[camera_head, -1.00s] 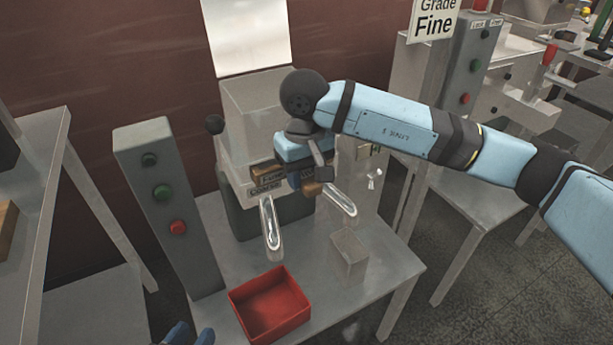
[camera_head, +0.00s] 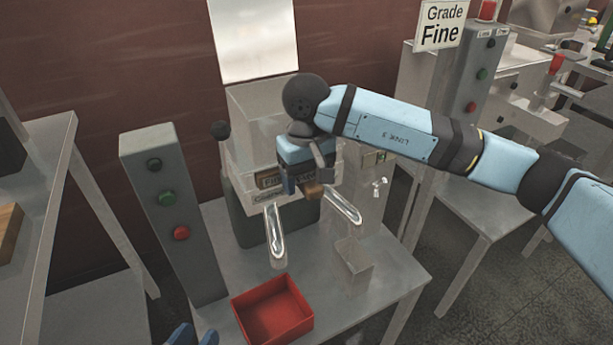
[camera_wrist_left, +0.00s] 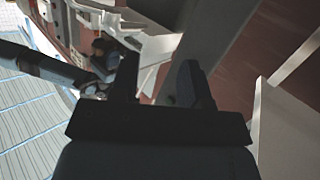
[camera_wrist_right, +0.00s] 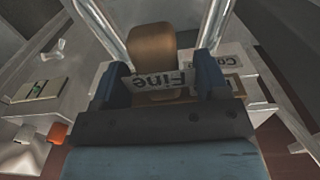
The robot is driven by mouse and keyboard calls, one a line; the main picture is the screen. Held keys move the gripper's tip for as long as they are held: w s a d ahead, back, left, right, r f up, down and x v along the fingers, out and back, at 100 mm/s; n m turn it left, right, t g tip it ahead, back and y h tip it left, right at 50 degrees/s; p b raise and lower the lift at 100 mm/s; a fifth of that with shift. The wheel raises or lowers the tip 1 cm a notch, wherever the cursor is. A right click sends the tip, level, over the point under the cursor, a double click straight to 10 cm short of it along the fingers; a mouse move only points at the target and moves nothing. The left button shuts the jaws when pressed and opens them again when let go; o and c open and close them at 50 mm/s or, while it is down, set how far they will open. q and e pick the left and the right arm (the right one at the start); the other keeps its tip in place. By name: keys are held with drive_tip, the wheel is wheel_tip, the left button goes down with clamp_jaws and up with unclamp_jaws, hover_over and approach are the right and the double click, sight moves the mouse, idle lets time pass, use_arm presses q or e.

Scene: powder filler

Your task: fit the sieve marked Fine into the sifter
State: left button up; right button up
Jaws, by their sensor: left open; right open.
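The sifter (camera_head: 262,105) stands on the grey table with its pale box-shaped body. On its front, a small label reading Fine (camera_head: 270,181) sits above a Coarse label (camera_head: 264,197). My right gripper (camera_head: 306,184) is at the front right of the sifter, open. In the right wrist view, the brown handle of the sieve marked Fine (camera_wrist_right: 153,45) and its Fine label (camera_wrist_right: 160,84) lie between my open right fingers. The arm hides part of the sifter front, so how far in the sieve sits cannot be told. My left gripper (camera_wrist_left: 160,85) is open and empty.
A red tray (camera_head: 272,310) and a clear container (camera_head: 352,262) stand below. A button post (camera_head: 170,215) is at left. A Grade Fine sign (camera_head: 441,26) hangs at upper right.

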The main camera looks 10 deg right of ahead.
drive_tip(key=shift+r, duration=0.5)
use_arm(q)
drive_tip(key=f, duration=0.1)
drive_tip(key=s+a+f+g+y+p, duration=0.1)
drive_tip(key=f, duration=0.1)
drive_tip(key=s+a+f+g+p, duration=0.1)
drive_tip(key=shift+f+y, duration=0.25)
drive_tip(key=shift+y, duration=0.05)
use_arm(e)
wheel_tip(320, 180, up, 13)
use_arm(q)
drive_tip(key=shift+r, duration=0.1)
use_arm(e)
drive_tip(key=shift+f, duration=0.1)
drive_tip(key=shift+c, duration=0.5)
